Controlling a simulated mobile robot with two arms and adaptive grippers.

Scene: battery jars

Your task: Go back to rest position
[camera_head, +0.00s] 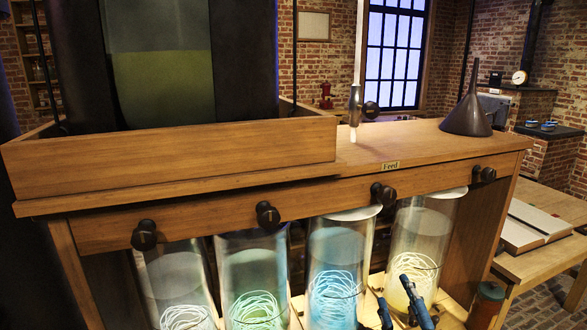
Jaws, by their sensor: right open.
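My right gripper (395,291) shows at the bottom right, its two blue and dark fingers spread apart. It is in front of the yellowish jar (421,237), with one finger between that jar and the blue jar (340,248). Nothing shows between the fingers. I cannot tell whether it touches a jar. The green jar (254,267) and a clear jar (178,280) stand further left. White coiled strands lie in the jars. My left gripper is not in view.
The jars stand under a wooden bench (440,145) with black knobs (268,214) along its front. A dark funnel (469,112) stands on top, right of a metal spout (355,105). A wooden tray (165,166) surrounds a tall tank (160,60). A table (562,262) with a book (530,228) stands at right.

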